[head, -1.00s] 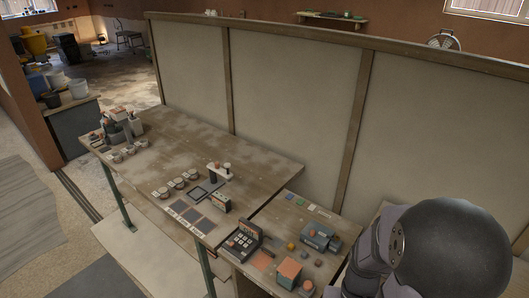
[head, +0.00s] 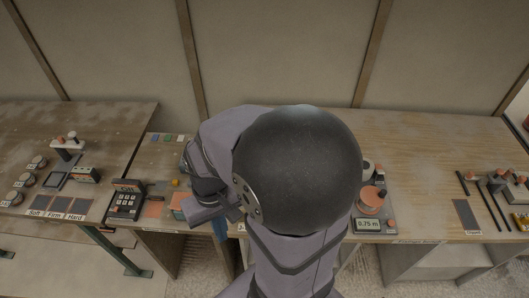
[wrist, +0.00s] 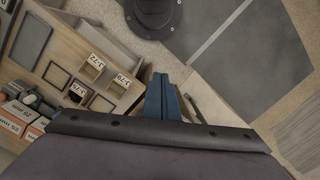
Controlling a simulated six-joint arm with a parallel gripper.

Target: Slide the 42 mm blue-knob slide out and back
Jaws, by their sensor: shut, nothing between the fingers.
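I cannot make out the 42 mm blue-knob slide in either current view; my arm covers the middle of the bench in the head view. My gripper (wrist: 163,84) shows in the wrist view as two blue fingers pressed together. It is shut and empty. The fingers point down past wooden compartments with numbered labels, close to their right end. In the head view a bit of blue, probably the fingers, shows at the bench's front edge, below my wrist.
In the head view a keypad box (head: 125,200) and an orange-topped block (head: 178,203) stand left of my arm. A display reading 0.75 m (head: 369,225) stands to its right. In the wrist view, orange-and-white boxes (wrist: 17,118) lie at the left. Grey floor mats are at the right.

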